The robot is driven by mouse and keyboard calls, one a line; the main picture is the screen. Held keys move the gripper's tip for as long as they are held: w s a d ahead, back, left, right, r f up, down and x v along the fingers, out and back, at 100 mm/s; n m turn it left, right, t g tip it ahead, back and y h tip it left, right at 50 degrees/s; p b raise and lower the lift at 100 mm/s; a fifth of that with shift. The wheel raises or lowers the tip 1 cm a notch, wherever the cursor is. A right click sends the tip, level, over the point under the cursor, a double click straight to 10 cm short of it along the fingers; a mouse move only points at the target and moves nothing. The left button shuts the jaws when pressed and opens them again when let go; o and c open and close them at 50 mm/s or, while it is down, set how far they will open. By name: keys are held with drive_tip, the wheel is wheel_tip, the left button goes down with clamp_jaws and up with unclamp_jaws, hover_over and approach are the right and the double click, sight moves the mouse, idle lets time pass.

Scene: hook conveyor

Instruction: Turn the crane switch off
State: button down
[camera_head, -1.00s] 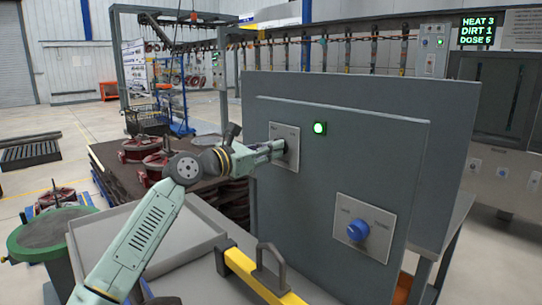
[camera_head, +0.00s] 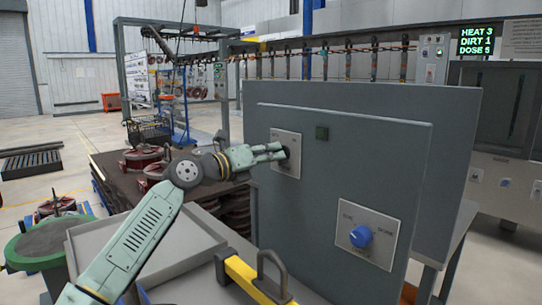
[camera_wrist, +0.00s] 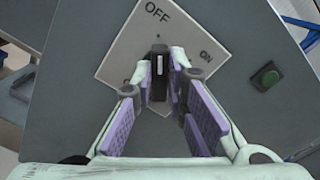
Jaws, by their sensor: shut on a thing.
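The crane switch is a black knob (camera_wrist: 158,75) on a light square plate (camera_wrist: 125,42), tilted in the wrist view. The plate reads OFF at the top and ON at the right; a label at the left is partly hidden. The knob's long axis lies roughly in line with OFF. My gripper (camera_wrist: 160,78) has its purple-padded fingers closed on the knob's two sides. In the head view the plate (camera_head: 286,139) is on the grey panel, with my gripper (camera_head: 285,153) at it, hiding most of the knob. A green lamp (camera_head: 322,133) beside the plate is dark.
A blue knob (camera_head: 360,236) on its own plate sits lower right on the panel (camera_head: 300,220). A yellow bar with a dark handle (camera_head: 270,275) stands in front. A grey tray (camera_head: 95,240) lies below my arm. Hooks hang along the rail behind.

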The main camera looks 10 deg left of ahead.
drive_tip(key=shift+n, duration=0.5)
drive_tip(key=c, duration=1.6)
unclamp_jaws()
drive_tip(key=v, duration=1.2)
